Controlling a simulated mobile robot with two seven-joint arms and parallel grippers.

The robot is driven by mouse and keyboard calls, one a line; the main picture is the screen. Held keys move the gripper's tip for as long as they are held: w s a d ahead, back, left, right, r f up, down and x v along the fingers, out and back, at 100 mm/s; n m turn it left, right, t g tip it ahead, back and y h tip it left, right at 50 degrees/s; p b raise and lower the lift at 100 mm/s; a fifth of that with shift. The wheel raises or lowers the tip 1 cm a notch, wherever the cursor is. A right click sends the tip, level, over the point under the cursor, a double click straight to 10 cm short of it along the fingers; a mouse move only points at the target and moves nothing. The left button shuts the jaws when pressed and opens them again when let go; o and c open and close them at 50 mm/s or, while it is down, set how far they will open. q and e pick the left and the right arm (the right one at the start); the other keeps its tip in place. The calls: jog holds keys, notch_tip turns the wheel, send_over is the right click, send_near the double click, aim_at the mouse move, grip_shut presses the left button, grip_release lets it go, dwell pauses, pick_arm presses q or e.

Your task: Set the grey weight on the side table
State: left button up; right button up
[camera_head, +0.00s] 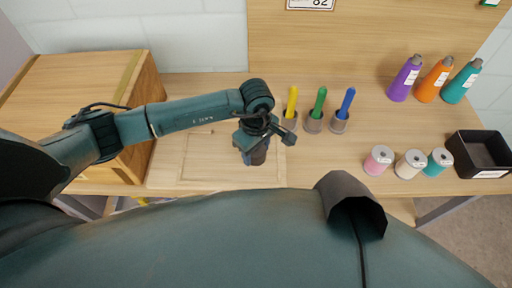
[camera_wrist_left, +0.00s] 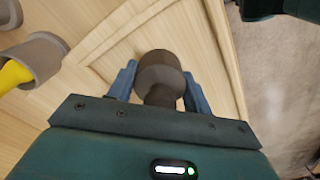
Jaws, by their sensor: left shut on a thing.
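The grey weight (camera_head: 259,156) is a dark, brownish-grey piece with a round, wider head and a narrower neck. In the left wrist view the weight (camera_wrist_left: 160,72) sits between the two blue fingers. My left gripper (camera_head: 254,143) is shut on it, pointing down over the pale wooden panel with a raised border (camera_head: 205,168). I cannot tell whether the weight touches the panel. A wooden box-like side table (camera_head: 65,85) stands at the left, its visible top bare, partly behind my left arm. My right gripper is not in view.
Yellow, green and blue tools stand in grey cups (camera_head: 313,122) right of my left gripper. Several thread spools (camera_head: 410,163) and a black bin (camera_head: 482,152) are farther right. Purple, orange and teal bottles (camera_head: 432,80) stand at the back right.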

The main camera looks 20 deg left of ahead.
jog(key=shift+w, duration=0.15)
pick_arm(q)
jog(key=shift+f+b, duration=0.15)
jog(key=shift+b, duration=0.15)
jog(key=o, duration=1.4)
jog(key=shift+c, duration=0.2)
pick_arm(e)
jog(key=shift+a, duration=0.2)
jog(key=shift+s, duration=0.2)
pick_arm(q)
jog(key=shift+r+p, duration=0.25)
jog(key=shift+p, duration=0.1)
jog(key=shift+w+r, duration=0.1)
jog(key=shift+r, duration=0.2)
notch_tip(320, 180, up, 11)
jog(key=shift+f+b, duration=0.2)
jog(key=shift+b, duration=0.8)
jog(key=shift+r, duration=0.4)
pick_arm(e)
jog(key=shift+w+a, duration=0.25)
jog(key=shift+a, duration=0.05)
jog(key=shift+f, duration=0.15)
